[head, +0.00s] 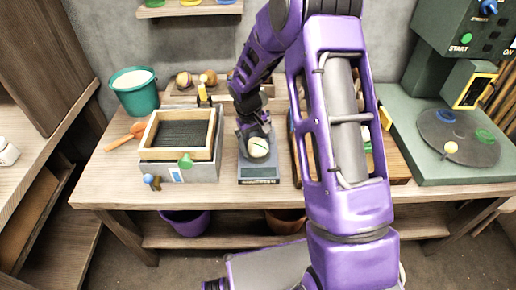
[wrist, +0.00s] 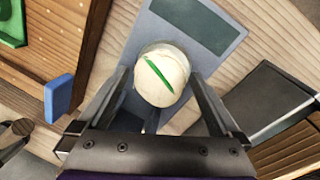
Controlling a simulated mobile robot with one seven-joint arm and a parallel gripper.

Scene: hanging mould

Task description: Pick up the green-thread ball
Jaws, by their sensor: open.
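The green-thread ball (head: 258,147) is cream with a green stripe and rests on the grey scale (head: 258,174) in the middle of the workbench. In the wrist view the ball (wrist: 162,80) sits between and just beyond the open fingers of my gripper (wrist: 160,88), with its green stripe facing up. In the head view my gripper (head: 255,130) is right behind and over the ball, partly hidden by my wrist. I cannot tell whether either finger touches the ball.
A wooden-framed box with a dark mesh (head: 181,134) stands close left of the scale. A teal bucket (head: 134,95) is at the back left. A wooden board (head: 394,163) lies on the right, partly behind my arm. A green machine (head: 450,140) stands at the far right.

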